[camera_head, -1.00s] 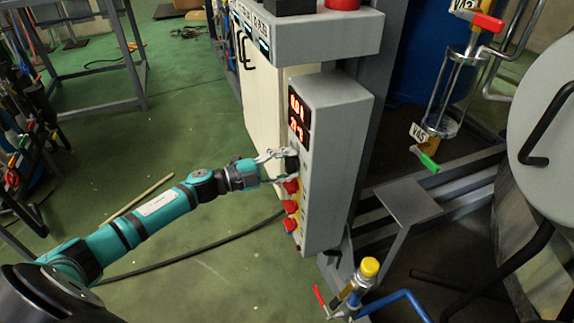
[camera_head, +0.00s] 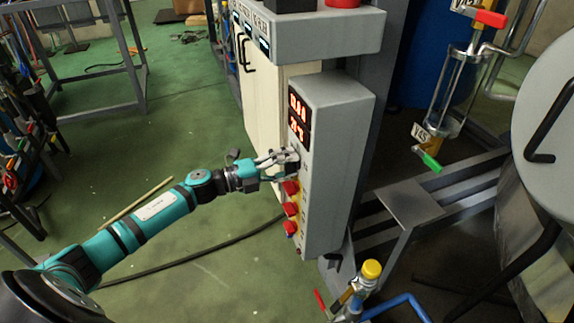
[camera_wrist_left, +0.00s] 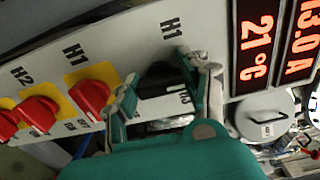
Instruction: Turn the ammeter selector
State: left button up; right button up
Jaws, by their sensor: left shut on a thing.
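The ammeter selector is a black knob (camera_wrist_left: 158,82) on the front of a grey control box (camera_head: 337,165). It sits between the red digital display (camera_head: 299,120) and the red switches, and is partly hidden by my fingers. My left gripper (camera_head: 292,163) reaches it from the left. In the left wrist view the fingers of my left gripper (camera_wrist_left: 158,88) stand on either side of the knob, shut on it. The display (camera_wrist_left: 256,50) shows 21 °C and 13.0 A there. My right gripper is not in view.
Several red switches (camera_head: 291,209) on yellow plates sit below the selector. A grey panel (camera_head: 312,32) overhangs above the box. A yellow-capped fitting (camera_head: 371,269) stands below right. A black cable (camera_head: 190,262) crosses the green floor, which is open to the left.

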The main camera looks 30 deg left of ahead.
pick_arm(q)
jog(key=shift+f, duration=0.1)
jog(key=o, duration=1.2)
jog(key=shift+c, duration=0.2)
jog(key=v, duration=1.2)
